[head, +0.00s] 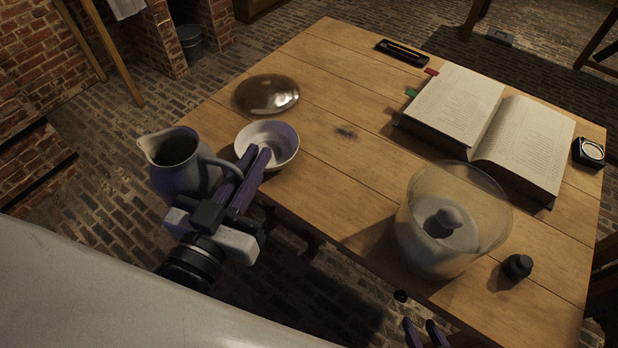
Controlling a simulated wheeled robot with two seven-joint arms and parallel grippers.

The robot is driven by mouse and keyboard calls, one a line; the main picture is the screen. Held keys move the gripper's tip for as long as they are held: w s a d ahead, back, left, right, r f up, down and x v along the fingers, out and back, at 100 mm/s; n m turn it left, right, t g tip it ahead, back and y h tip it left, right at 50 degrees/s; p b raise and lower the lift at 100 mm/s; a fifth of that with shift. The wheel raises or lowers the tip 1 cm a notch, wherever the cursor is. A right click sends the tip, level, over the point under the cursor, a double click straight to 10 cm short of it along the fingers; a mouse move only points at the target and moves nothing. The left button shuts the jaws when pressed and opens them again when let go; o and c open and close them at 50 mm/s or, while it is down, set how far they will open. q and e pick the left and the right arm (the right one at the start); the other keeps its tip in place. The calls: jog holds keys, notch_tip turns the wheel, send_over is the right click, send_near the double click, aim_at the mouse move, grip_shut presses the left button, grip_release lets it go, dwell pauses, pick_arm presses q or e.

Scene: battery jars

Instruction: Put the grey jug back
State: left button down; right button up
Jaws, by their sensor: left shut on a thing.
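The grey jug (180,172) is in the head view at the left, beyond the table's left edge, with its spout to the left and its dark mouth facing up. It looks close to upright. My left gripper (256,156) is shut on the jug's handle, at the jug's right side. The jug's lower part is partly hidden by the gripper. My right gripper (424,326) is at the bottom edge, its two fingers apart with nothing seen between them; the rest is cut off.
On the wooden table (335,190) are a white bowl (283,138) just beyond my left fingertips, a shiny domed disc (266,95), an open book (455,105), a glass jar (415,215), a small dark knob (517,266) and a black tray (402,52). The table's middle is clear.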

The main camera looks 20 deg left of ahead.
pick_arm(q)
jog(key=w+d+m+g+h+b, duration=0.1)
jog(key=w+d+m+h+b, duration=0.15)
jog(key=d, duration=0.35)
jog(key=w+d+f+m+g+h+b, duration=0.1)
jog(key=w+d+m+h+b, duration=0.1)
jog(key=d+m+h, duration=0.3)
jog(key=w+d+g+h+b, duration=0.2)
jog(key=w+d+h, duration=0.1)
jog(key=d, duration=0.4)
jog(key=shift+w+d+f+m+g+h+b, duration=0.35)
jog(key=shift+w+f+b, duration=0.5)
jog(key=shift+f, duration=1.9)
jog(key=shift+w+d+f+m+g+h+b, duration=0.4)
jog(key=shift+w+f+b, duration=0.45)
jog(key=shift+f, duration=1.95)
jog(key=shift+w+d+f+m+g+h+b, duration=0.2)
jog(key=shift+w+f+h+b, duration=0.6)
jog(key=shift+f, duration=1.95)
jog(key=shift+s+y, duration=0.15)
jog(key=shift+y, duration=0.15)
jog(key=shift+f, duration=0.15)
jog(key=c, duration=1.9)
grip_release()
jog(key=shift+f+b, duration=0.15)
jog(key=shift+b, duration=0.15)
jog(key=shift+o, duration=0.2)
